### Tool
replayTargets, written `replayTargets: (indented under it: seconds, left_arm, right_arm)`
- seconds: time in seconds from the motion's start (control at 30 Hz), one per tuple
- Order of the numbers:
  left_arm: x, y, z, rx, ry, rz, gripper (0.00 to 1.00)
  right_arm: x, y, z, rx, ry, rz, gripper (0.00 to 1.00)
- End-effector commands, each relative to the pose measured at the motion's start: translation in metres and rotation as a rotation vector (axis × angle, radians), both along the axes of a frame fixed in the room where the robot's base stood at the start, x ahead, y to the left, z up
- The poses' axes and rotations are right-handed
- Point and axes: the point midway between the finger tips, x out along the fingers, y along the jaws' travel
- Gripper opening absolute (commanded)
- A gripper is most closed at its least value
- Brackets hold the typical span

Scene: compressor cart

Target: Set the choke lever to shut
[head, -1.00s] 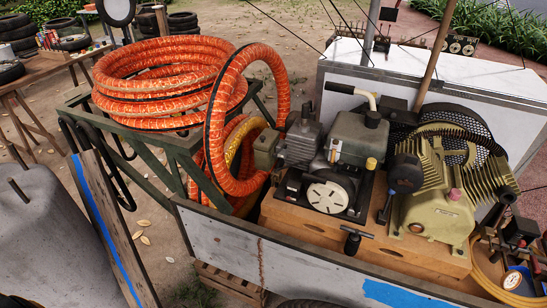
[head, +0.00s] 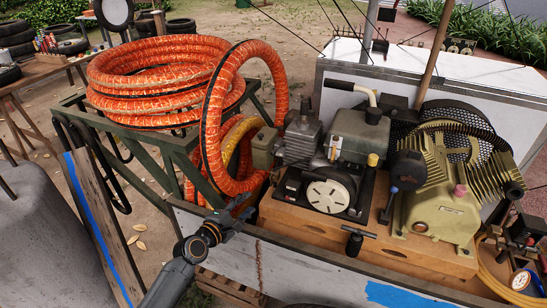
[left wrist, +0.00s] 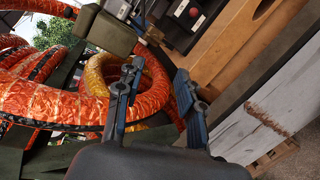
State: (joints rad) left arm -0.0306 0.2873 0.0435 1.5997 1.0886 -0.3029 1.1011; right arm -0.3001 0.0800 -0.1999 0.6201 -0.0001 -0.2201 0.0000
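The engine stands on a wooden base on the cart, with a grey-green tank (head: 360,135), a finned block (head: 301,145) and a white round starter cover (head: 328,194). I cannot pick out the choke lever with certainty; a small pale metal part (head: 334,149) sits between the finned block and the tank. My left gripper (head: 240,206) is at the cart's near side wall, left of and below the engine, apart from it. In the left wrist view its two blue-black fingers (left wrist: 158,72) are spread with nothing between them. My right gripper is not in view.
Orange hose coils (head: 165,80) lie on a green rack, and one loop hangs close to my left gripper. An olive box (head: 265,148) juts from the engine's left side. The cart's wall (head: 300,262) runs in front. A yellow-green compressor (head: 440,210) stands right.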

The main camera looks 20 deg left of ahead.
Motion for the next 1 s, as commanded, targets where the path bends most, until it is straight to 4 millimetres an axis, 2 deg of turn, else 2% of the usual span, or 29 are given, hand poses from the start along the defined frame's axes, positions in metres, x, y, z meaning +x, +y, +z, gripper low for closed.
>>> replayTargets:
  seconds: [0.03,0.1,0.23,0.43,0.8,1.0]
  left_arm:
    - [0.007,-0.001,0.032,-0.083,-0.053,-0.001,0.38]
    - [0.01,-0.002,0.064,-0.178,-0.099,-0.006,0.38]
    - [0.013,-0.004,0.095,-0.269,-0.141,-0.019,0.38]
    - [0.031,-0.008,0.101,-0.285,-0.148,-0.019,0.38]
    - [0.107,-0.026,0.099,-0.282,-0.147,-0.019,0.38]
    - [0.135,-0.033,0.097,-0.282,-0.145,-0.02,0.38]
  right_arm:
    - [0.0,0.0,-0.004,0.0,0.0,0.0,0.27]
    - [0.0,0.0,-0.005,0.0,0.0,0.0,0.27]
    - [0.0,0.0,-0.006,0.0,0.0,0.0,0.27]
    - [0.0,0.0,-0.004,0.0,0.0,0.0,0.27]
    - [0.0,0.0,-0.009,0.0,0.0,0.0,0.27]
    - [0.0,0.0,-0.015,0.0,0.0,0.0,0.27]
